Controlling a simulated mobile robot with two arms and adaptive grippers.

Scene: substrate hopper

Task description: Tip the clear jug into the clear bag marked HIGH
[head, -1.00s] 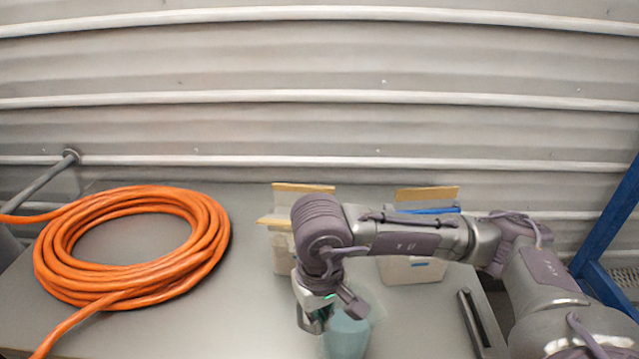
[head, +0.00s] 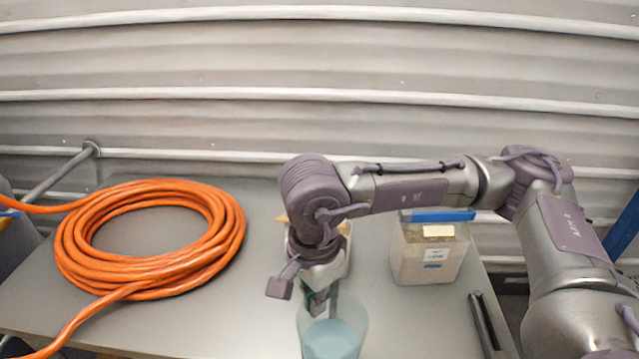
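The clear jug (head: 334,340), with pale blue-green contents low in it, is at the bottom centre of the head view, its lower part cut off by the frame edge. My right gripper (head: 318,302) is at the jug's back left side and appears shut on it; the fingers are partly hidden. A clear bag (head: 430,262) with a blue strip and a white label stands at the right of the table; I cannot read its label. A second bag (head: 289,262) stands behind my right wrist and is mostly hidden, its label too. My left gripper is not in view.
A large orange cable coil (head: 75,250) covers the left of the grey table (head: 240,310). A dark bar (head: 487,322) lies near the table's right edge. A ribbed metal wall (head: 300,60) rises behind. A blue frame (head: 625,228) stands at the far right.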

